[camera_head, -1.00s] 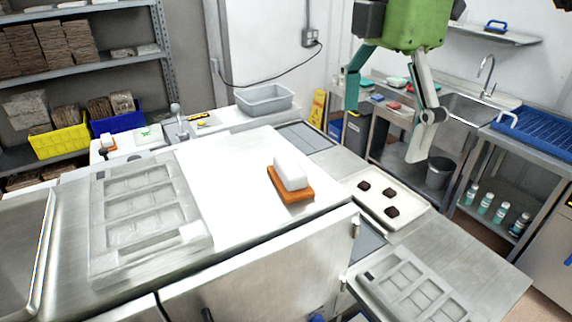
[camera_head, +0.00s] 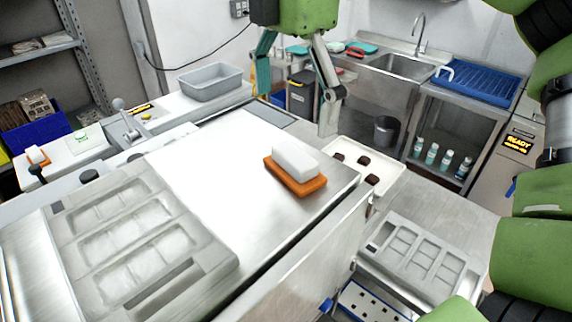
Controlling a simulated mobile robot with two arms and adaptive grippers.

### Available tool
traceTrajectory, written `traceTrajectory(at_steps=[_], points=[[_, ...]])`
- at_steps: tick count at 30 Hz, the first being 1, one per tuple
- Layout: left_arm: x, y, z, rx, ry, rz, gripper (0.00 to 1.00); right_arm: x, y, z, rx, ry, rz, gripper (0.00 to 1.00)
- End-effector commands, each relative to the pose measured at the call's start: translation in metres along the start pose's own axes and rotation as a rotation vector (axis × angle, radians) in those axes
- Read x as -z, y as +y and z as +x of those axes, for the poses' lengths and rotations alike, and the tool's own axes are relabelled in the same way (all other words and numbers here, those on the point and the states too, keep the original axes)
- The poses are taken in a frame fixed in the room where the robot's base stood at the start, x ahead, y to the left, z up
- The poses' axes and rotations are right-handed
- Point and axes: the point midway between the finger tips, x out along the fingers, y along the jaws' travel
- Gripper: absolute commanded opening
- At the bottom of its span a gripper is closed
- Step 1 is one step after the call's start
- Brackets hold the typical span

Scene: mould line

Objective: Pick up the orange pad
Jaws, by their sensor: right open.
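The orange pad (camera_head: 305,186) lies on the steel worktop, right of its middle, with a white block (camera_head: 294,161) on its top. The block hides most of the pad's upper face; the orange edge shows below it. My right gripper (camera_head: 294,108) hangs at the top middle with its two fingers spread wide and nothing between them. In the picture it is above and behind the pad, apart from it. My left gripper is not in view.
A grey mould (camera_head: 68,228) lies on the worktop (camera_head: 215,165) to the left. A white tray (camera_head: 393,165) with dark pieces stands right of the pad. Another mould (camera_head: 418,260) lies lower right. A grey bin (camera_head: 214,79) stands at the back. The worktop around the pad is clear.

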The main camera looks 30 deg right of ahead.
Motion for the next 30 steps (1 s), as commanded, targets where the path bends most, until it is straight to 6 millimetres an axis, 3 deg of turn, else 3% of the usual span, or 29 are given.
traceTrajectory(at_steps=[1,3,13,21,30], points=[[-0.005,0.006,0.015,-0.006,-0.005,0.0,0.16,0.0,0.0,0.018,-0.001,0.0,0.0,0.96],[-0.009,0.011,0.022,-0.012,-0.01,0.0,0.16,0.0,0.0,0.031,-0.001,0.0,0.0,0.96],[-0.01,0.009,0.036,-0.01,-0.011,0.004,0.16,-0.001,-0.001,0.058,-0.001,0.0,0.0,0.96],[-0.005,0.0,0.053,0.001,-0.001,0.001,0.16,-0.003,-0.002,0.097,-0.002,0.001,0.001,0.96],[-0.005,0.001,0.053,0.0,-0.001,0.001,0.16,-0.003,-0.002,0.101,-0.002,0.001,0.001,0.96]])
